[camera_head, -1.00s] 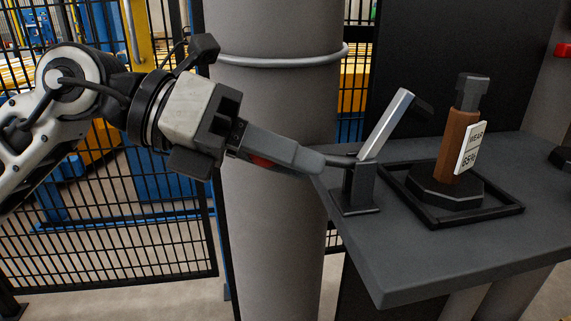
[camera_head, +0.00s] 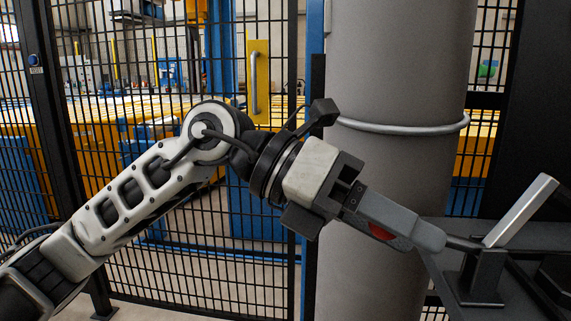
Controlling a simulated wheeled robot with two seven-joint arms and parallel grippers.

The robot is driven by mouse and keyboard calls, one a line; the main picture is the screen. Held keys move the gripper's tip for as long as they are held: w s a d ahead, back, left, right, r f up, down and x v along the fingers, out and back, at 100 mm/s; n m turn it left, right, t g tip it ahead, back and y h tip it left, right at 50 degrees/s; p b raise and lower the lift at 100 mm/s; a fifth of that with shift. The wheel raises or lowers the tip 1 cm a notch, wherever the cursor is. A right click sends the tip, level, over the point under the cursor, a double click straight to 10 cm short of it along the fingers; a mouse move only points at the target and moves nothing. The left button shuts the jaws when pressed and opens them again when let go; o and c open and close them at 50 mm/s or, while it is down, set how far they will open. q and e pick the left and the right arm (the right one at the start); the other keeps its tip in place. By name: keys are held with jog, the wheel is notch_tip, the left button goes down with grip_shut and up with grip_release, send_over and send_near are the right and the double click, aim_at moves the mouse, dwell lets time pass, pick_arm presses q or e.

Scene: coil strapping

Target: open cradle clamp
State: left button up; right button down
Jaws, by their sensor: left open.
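What looks like the cradle clamp is a black upright post (camera_head: 484,277) with a silver lever (camera_head: 521,210) tilted up to the right. It stands on the dark table at the lower right. A thin dark rod runs left from the lever's foot to the tip of my left gripper (camera_head: 434,238). My left gripper is open and seen side-on, its grey fingers with a red patch pointing right and slightly down. The near finger hides the far one, and I cannot tell whether the rod is between them or touching. My right gripper is out of view.
A thick grey column (camera_head: 395,70) with a metal ring (camera_head: 390,127) stands close behind my left gripper. A black mesh fence (camera_head: 250,180) runs behind my left arm. The dark table (camera_head: 443,262) is cut off at the right edge.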

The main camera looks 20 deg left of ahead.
pick_arm(q)
jog(key=p+v, duration=0.1)
jog(key=v, duration=1.4)
jog(key=shift+p, duration=0.4)
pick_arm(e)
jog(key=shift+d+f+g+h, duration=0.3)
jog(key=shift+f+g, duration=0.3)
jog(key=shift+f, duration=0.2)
